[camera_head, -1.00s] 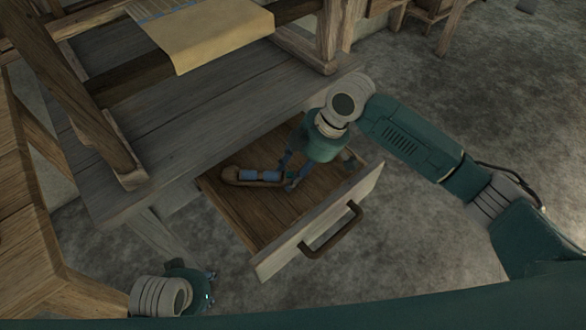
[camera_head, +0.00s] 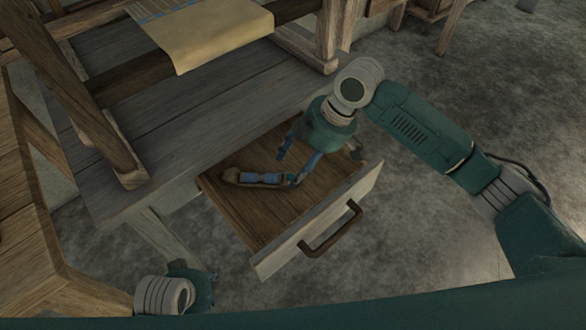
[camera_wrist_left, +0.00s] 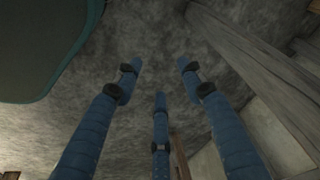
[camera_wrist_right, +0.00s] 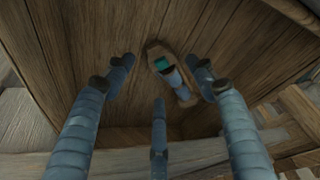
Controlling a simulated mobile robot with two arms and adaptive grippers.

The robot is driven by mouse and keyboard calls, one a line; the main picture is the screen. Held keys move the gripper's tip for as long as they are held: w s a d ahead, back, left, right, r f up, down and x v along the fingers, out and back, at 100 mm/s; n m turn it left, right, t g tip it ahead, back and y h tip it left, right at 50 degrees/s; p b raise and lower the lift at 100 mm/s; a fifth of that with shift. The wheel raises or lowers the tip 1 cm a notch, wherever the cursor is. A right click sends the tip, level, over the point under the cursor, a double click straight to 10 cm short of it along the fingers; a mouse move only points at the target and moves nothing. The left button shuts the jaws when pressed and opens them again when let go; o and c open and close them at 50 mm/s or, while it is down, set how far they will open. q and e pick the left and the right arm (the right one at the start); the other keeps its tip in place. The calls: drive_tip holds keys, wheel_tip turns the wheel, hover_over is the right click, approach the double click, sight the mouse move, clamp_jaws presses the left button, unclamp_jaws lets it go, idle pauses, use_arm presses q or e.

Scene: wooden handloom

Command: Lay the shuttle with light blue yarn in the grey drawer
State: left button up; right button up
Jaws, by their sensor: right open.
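The shuttle (camera_head: 262,179) is a brown wooden piece with light blue yarn in its middle. It lies flat on the bottom of the open drawer (camera_head: 243,222), towards its back left. In the right wrist view the shuttle (camera_wrist_right: 186,99) shows with blue yarn and a teal patch near one end; a finger partly overlaps it. My right gripper (camera_head: 297,166) is open above the drawer, at the shuttle's right end, and holds nothing. My left gripper (camera_head: 212,288) is low at the bottom left of the head view, away from the drawer; its fingers (camera_wrist_left: 160,80) are spread and empty.
The drawer's pale front with a dark handle (camera_head: 331,231) faces the lower right. The loom's wooden bench (camera_head: 190,120) stands over the drawer's back, with tan cloth (camera_head: 215,35) above. A wooden surface (camera_head: 30,245) is at the left. Grey floor is clear at the right.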

use_arm(q)
wheel_tip(320, 180, down, 7)
drive_tip(key=p, duration=0.1)
drive_tip(key=shift+s+p, duration=0.35)
drive_tip(key=shift+s, duration=0.05)
use_arm(e)
drive_tip(key=v, duration=0.9)
drive_tip(key=shift+r, duration=0.3)
